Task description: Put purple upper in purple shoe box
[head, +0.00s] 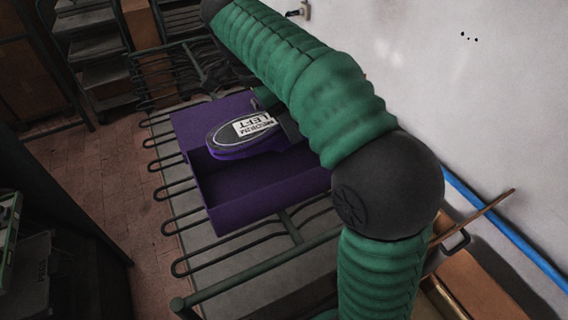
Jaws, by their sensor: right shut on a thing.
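The purple shoe box (249,208) stands open on a wire rack in the middle of the head view. The purple upper (228,137) shows its dark sole side with a white label reading LEFT. It is over the far part of the box; I cannot tell whether it touches the box. My right gripper (284,124) is shut on the upper at its right end, and my green sleeved arm hides part of the gripper and the box's right side. My left gripper is not in view.
The wire rack (178,268) has looped bars around the box. A white wall (480,90) with a blue pipe (500,226) is on the right. A cardboard box (476,285) is at the lower right. Brick floor (100,170) and shelves (92,50) are on the left.

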